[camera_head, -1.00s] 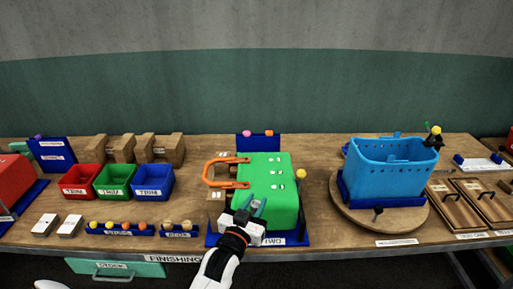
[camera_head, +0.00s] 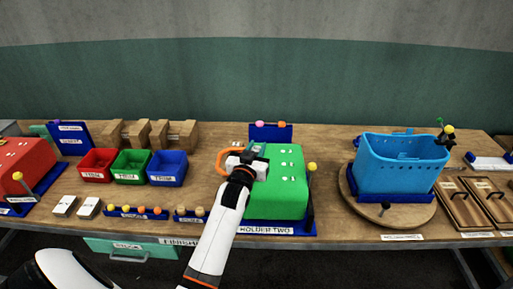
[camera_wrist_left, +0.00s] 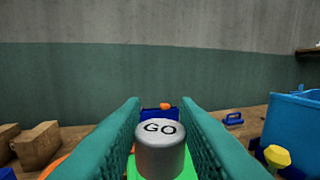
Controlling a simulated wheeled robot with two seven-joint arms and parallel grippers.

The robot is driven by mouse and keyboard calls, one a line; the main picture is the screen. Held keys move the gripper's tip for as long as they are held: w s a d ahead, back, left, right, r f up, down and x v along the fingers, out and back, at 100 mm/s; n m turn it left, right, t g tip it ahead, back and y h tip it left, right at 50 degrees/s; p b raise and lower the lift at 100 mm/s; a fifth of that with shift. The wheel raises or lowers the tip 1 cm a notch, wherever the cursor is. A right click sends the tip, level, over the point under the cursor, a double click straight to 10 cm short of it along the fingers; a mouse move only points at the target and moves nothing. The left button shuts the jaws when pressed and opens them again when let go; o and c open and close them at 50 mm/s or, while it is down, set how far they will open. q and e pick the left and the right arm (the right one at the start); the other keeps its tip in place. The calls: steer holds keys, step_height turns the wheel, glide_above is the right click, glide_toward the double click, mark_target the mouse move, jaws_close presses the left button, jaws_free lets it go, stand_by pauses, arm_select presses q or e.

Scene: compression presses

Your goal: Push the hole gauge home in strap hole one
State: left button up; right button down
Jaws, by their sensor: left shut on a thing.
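My left gripper (camera_head: 254,152) is at the far left part of the green block (camera_head: 285,190), which sits in the blue holder labelled HOLDER TWO. In the left wrist view, its teal fingers (camera_wrist_left: 160,135) are shut on a grey cylindrical hole gauge (camera_wrist_left: 160,152) marked GO. The gauge's lower end and the hole under it are hidden. I cannot tell how deep the gauge sits. Small white marks show on the block's top; strap hole one cannot be made out. My right gripper is not in view.
An orange curved clamp (camera_head: 222,161) is at the block's left, partly behind my gripper. A yellow-knobbed post (camera_head: 312,167) stands at its right. A blue basket (camera_head: 402,162) rests on a round wooden turntable (camera_head: 352,204). Red, green and blue bins (camera_head: 167,181) stand left.

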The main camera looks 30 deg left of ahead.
arm_select(q)
steer(key=shift+f+b, duration=2.1)
steer(key=shift+f, duration=0.8)
steer(key=shift+p, duration=0.55)
steer(key=shift+f+b, duration=0.95)
steer(key=shift+f, duration=0.5)
steer(key=o, duration=1)
steer(key=shift+o, duration=0.2)
steer(key=shift+d, duration=0.1)
steer(key=shift+s+d+f, duration=0.1)
steer(key=shift+s+d, duration=0.05)
steer(key=shift+s, duration=0.4)
steer(key=b+v, duration=0.2)
steer(key=v, duration=0.8)
steer(key=shift+s, duration=0.4)
